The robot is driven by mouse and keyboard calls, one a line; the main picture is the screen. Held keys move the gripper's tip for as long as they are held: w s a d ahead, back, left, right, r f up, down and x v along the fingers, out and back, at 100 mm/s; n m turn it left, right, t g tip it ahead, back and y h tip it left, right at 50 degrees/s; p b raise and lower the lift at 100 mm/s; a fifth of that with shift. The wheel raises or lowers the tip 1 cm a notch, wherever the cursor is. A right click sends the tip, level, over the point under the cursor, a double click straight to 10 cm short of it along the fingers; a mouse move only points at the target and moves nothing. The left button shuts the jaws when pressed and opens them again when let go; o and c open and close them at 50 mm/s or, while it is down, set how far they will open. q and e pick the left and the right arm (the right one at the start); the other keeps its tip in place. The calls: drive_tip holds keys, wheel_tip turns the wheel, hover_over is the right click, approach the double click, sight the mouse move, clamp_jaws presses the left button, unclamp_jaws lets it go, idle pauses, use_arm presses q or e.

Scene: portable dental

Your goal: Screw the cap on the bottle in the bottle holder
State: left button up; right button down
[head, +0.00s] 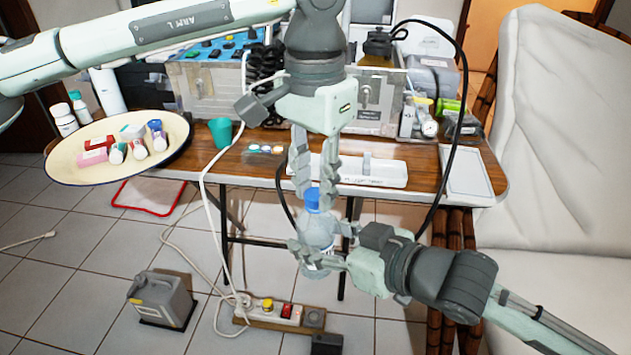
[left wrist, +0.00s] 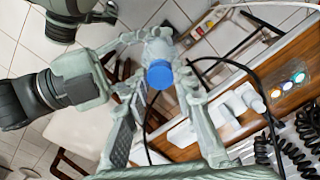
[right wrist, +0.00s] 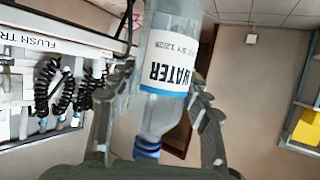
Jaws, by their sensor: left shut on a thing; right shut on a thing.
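A clear water bottle (head: 317,233) with a blue cap (head: 312,200) at its neck is upright in the air in front of the table. My right gripper (head: 322,248) is shut on the bottle's body from the right. The right wrist view shows the bottle (right wrist: 165,95) with its WATER label upside down and the cap (right wrist: 147,146) low in the picture. My left gripper (head: 313,192) points down from above, shut on the cap. The left wrist view shows the cap (left wrist: 159,74) between its fingertips. Whether the cap is fully seated cannot be told. I cannot clearly make out a bottle holder.
A white labelled tray (head: 385,179) lies on the wooden table (head: 235,165) behind the bottle. A round plate (head: 62,166) with several small containers is at left, near a green cup (head: 221,132). Cables hang around the table. A jug (head: 163,298) and power strip (head: 262,318) are on the floor.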

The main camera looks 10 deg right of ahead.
use_arm(q)
drive_tip(key=m, duration=0.5)
drive_tip(key=o, duration=0.6)
drive_tip(key=shift+o, duration=0.2)
drive_tip(key=shift+r, duration=0.1)
drive_tip(key=shift+r, duration=2.2)
drive_tip(key=shift+c, duration=0.3)
